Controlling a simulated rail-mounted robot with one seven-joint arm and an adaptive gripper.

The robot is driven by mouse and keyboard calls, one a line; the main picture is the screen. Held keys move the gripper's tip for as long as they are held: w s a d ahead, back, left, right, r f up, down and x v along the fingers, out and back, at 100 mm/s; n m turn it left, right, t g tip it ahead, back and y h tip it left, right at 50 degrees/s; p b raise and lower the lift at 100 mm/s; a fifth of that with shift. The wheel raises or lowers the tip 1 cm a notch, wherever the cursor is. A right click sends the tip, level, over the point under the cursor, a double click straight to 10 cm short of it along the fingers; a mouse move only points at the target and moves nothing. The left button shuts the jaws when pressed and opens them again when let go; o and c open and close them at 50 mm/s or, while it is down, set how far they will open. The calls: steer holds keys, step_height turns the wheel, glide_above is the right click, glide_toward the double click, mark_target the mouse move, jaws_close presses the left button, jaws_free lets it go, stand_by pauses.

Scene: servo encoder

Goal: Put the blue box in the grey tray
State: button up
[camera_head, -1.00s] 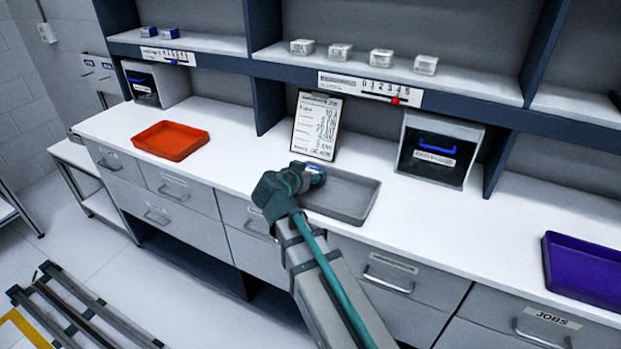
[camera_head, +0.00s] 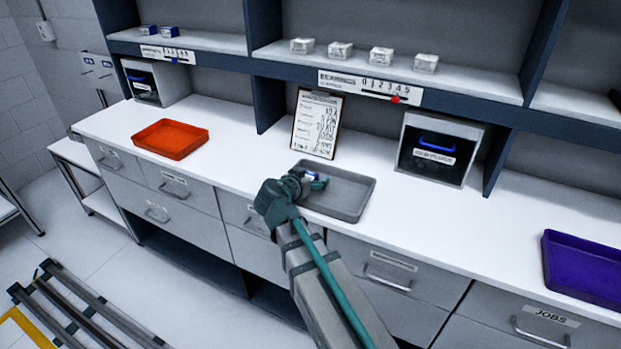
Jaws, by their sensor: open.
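The grey tray (camera_head: 352,196) lies on the white counter in front of the clipboard. My gripper (camera_head: 316,181) is open over the left part of the tray. A small blue and white box (camera_head: 309,176) shows at the fingers, mostly hidden by them. It appears to be inside the tray's left end; I cannot tell whether the fingers still touch it.
Two small blue-fronted boxes (camera_head: 160,31) stand on the left shelf, and several white ones (camera_head: 340,50) on the middle shelf. An orange tray (camera_head: 170,139) lies left, a purple tray (camera_head: 588,268) right. A clipboard (camera_head: 317,124) and a dark bin (camera_head: 436,150) stand behind.

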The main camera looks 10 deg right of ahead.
steer(key=shift+r, duration=0.15)
steer(key=shift+s+a, duration=0.1)
steer(key=shift+s, duration=0.05)
steer(key=b+v, duration=0.1)
steer(key=v, duration=1)
steer(key=shift+s+a+r, duration=0.2)
steer(key=shift+r, duration=0.05)
